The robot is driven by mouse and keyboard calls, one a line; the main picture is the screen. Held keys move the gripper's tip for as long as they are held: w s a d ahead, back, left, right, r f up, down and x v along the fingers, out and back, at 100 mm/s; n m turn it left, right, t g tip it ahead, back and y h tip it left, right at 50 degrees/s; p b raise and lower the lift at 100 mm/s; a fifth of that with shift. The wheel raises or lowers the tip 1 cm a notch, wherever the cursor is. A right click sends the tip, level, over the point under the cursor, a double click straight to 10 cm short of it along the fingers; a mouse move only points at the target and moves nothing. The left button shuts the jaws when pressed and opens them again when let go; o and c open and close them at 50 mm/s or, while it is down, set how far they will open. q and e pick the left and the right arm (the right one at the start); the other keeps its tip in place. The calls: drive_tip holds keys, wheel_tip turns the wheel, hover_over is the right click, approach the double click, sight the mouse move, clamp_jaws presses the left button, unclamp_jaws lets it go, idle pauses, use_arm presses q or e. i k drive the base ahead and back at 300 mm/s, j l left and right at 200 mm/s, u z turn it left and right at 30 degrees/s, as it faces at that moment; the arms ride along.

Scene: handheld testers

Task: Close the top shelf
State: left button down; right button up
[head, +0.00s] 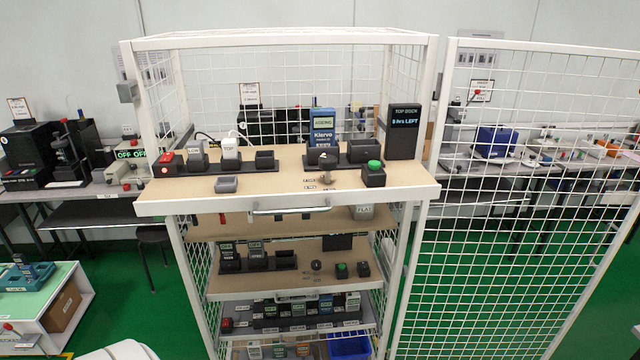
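The top shelf (285,187) is a wooden board with a white front edge and a metal bar handle (290,211). It sits in a white wire-mesh cage rack (280,40), and its front edge stands out past the rack's front posts and the shelves below. Neither of my grippers shows in the head view.
The rack's mesh door (500,210) stands swung open to the right. Lower shelves (290,284) hold more docks, buttons and a blue bin (350,346). A low white table (50,305) stands at the left. Benches with equipment line the back wall. Green floor shows on both sides.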

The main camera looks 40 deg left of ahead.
sight(281, 177)
drive_tip(key=u, duration=1.55)
